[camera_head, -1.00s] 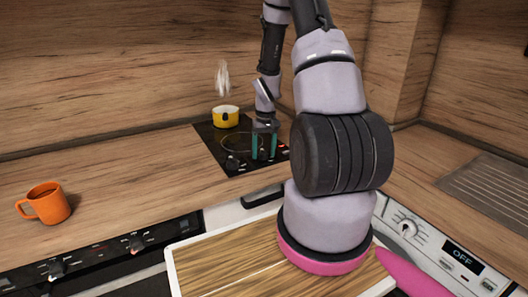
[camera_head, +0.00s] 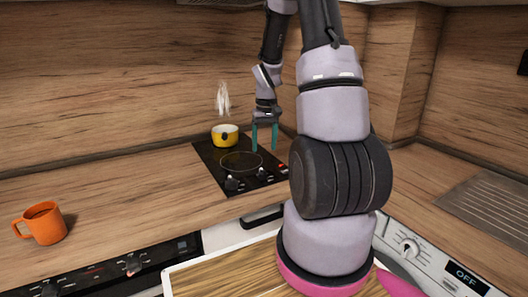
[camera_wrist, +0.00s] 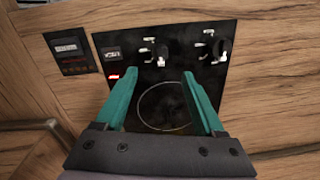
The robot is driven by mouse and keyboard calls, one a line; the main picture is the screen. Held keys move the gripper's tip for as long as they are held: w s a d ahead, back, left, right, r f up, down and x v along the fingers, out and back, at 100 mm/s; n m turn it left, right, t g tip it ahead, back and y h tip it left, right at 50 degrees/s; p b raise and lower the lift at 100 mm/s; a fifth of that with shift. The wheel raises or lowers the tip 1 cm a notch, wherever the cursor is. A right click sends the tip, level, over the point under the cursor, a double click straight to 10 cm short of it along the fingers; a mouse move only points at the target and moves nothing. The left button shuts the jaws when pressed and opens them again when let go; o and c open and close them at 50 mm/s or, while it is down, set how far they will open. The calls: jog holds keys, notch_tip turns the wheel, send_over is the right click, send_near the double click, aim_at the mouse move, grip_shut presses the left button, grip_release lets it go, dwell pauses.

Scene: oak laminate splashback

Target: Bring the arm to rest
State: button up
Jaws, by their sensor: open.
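My gripper (camera_head: 265,137) hangs above the right part of the black cooktop (camera_head: 213,158) in the head view, its teal fingers pointing down. In the wrist view my gripper (camera_wrist: 164,88) is open with nothing between its fingers. The cooktop (camera_wrist: 210,78) lies beneath it, with a ring-marked burner and several knobs. My arm rises from its pink-ringed base at the front and bends over toward the cooktop.
A yellow pot (camera_head: 225,135) stands at the back of the cooktop with white steam above it. An orange mug (camera_head: 42,223) stands on the left counter (camera_head: 130,190). A ridged metal drainer (camera_head: 492,188) lies at right. A wooden splashback (camera_head: 110,75) is behind.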

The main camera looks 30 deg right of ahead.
dwell(0.4)
jog(key=s+a+r+m+t, duration=0.1)
jog(key=s+a+r+t, duration=0.15)
jog(key=r, duration=0.65)
jog(key=s+a+r+t, duration=0.1)
jog(key=s+a+r, duration=0.25)
jog(key=r, duration=0.45)
jog(key=s+a+r+t, duration=0.1)
jog(key=s+a+r, duration=0.3)
jog(key=s, duration=0.3)
jog(key=s+a+r+m+t+y, duration=0.1)
jog(key=s+a+r+t, duration=0.1)
jog(key=s+a+r, duration=0.2)
notch_tip(320, 180, up, 3)
jog(key=s, duration=0.2)
jog(key=shift+s+m, duration=0.3)
jog(key=shift+s, duration=0.1)
jog(key=shift+t, duration=0.25)
